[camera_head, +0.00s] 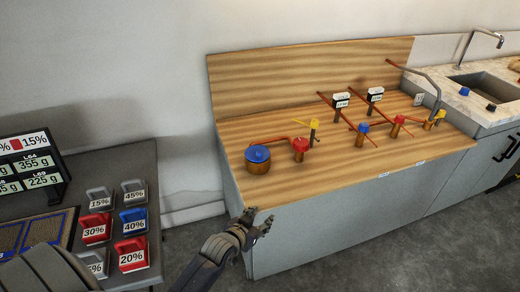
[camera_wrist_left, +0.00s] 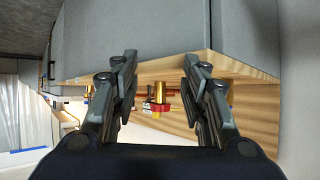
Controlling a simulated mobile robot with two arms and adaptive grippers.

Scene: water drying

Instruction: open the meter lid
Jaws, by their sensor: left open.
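The meter is a round brass body with a blue lid (camera_head: 258,154), near the front left corner of the wooden worktop (camera_head: 330,165). The lid looks shut. My left gripper (camera_head: 258,219) is open and empty, in front of the worktop's front left corner and apart from the meter. In the left wrist view its two fingers (camera_wrist_left: 160,65) stand wide apart, with a red and brass fitting (camera_wrist_left: 162,107) and wood seen beyond, upside down. I cannot make out the blue lid there. My right gripper is not in view.
Copper pipes, a red valve (camera_head: 300,145), a yellow valve (camera_head: 314,125) and two small display boxes (camera_head: 340,101) stand right of and behind the meter. A side table (camera_head: 150,170) with coloured weights is at left. A sink (camera_head: 490,90) is at right.

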